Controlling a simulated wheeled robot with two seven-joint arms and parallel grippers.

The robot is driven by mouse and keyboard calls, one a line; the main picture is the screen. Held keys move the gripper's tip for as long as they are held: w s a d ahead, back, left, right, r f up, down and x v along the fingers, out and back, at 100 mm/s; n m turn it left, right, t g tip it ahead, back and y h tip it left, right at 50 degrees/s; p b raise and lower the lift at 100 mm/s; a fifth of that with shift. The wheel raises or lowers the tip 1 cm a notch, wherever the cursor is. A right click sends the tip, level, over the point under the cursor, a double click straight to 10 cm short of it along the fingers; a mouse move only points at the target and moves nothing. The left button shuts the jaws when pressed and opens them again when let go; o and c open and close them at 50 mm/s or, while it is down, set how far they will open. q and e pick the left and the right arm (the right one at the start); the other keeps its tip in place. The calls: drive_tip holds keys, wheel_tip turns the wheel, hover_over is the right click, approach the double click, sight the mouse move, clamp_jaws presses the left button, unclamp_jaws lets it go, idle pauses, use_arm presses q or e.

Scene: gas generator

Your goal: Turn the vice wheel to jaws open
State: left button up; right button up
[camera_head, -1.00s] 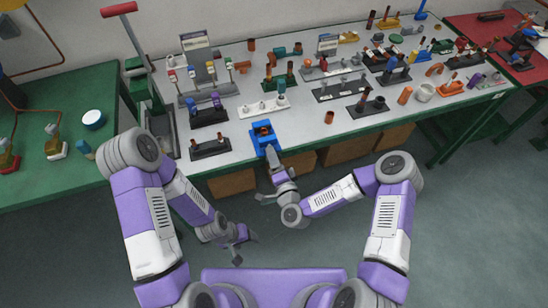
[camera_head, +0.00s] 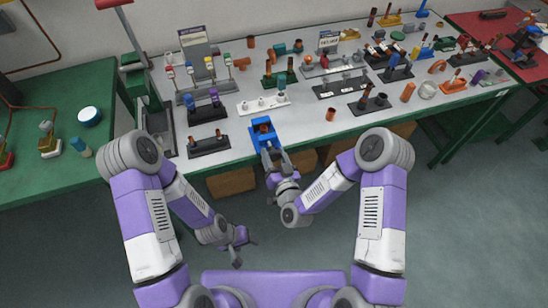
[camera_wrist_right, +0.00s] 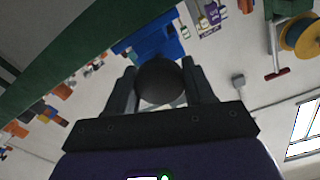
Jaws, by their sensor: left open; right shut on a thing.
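The blue vice (camera_head: 263,128) stands at the front edge of the workbench, with an orange-brown part in its top. In the right wrist view its blue body (camera_wrist_right: 150,38) shows beyond the fingers. My right gripper (camera_head: 275,158) is at the front of the vice. In the right wrist view, a dark round vice wheel (camera_wrist_right: 160,80) sits between the two fingers, which are shut on it. How far the jaws stand apart is too small to tell. My left gripper (camera_head: 246,252) is open and empty, low in front of the bench, away from the vice.
The light workbench holds several racks and fittings. A black stand with two brown pegs (camera_head: 208,146) is left of the vice; a copper cylinder (camera_head: 331,114) is to its right. A green lever press (camera_head: 140,85) stands at the left end. The floor before the bench is free.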

drive_tip(key=shift+n+b, duration=1.1)
drive_tip(key=shift+n, duration=0.8)
drive_tip(key=o, duration=1)
drive_tip(key=p+v, duration=0.1)
drive_tip(key=v, duration=0.6)
drive_tip(key=shift+s, duration=0.25)
drive_tip(key=shift+d, duration=0.1)
